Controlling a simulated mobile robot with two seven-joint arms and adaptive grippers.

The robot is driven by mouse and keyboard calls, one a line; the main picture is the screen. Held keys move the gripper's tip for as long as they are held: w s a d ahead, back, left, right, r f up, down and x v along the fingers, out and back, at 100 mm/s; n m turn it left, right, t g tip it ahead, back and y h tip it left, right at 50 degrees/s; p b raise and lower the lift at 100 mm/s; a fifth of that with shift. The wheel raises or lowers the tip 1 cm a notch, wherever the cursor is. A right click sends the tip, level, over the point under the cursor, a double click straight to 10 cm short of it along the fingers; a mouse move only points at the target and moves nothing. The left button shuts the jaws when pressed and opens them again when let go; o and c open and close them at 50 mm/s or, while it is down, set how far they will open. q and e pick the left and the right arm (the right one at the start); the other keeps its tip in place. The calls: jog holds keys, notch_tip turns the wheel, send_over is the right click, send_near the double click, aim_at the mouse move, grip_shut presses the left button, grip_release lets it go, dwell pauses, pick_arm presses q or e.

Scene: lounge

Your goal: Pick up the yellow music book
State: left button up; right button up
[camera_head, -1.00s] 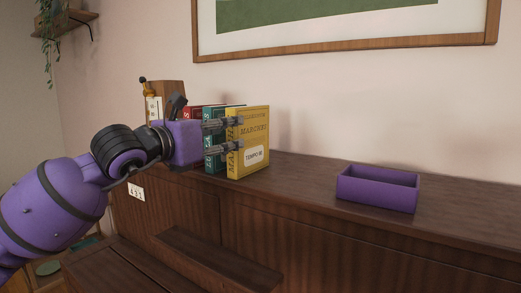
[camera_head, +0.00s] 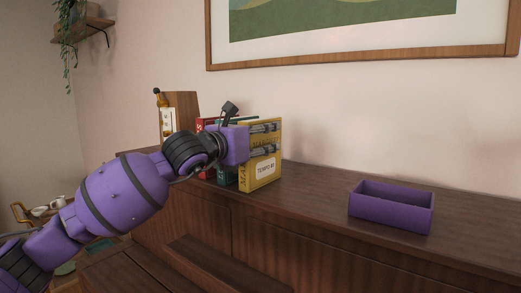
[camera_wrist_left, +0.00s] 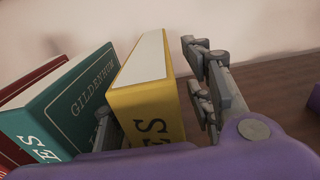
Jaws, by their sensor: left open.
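The yellow music book (camera_head: 262,172) stands upright at the right end of a row of books on the wooden top. My left gripper (camera_head: 264,139) is open at the book, its grey fingers showing across the upper part of the cover. In the left wrist view, the yellow book (camera_wrist_left: 152,88) is between the fingers of the left gripper (camera_wrist_left: 155,105). One finger is in the gap beside the green book, the other is on the outer cover side. I cannot tell whether either finger touches the book. My right gripper is not in view.
A green book (camera_wrist_left: 72,98) and red books (camera_head: 204,124) stand left of the yellow one, by a wooden block-like object (camera_head: 183,106). An open purple box (camera_head: 390,211) sits to the right on the wooden top (camera_head: 318,190). The space between is clear. A framed picture (camera_head: 350,55) hangs above.

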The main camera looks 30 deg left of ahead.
pick_arm(q)
jog(key=shift+w, duration=0.15)
grip_shut()
jog(key=shift+r, duration=0.1)
dwell(0.3)
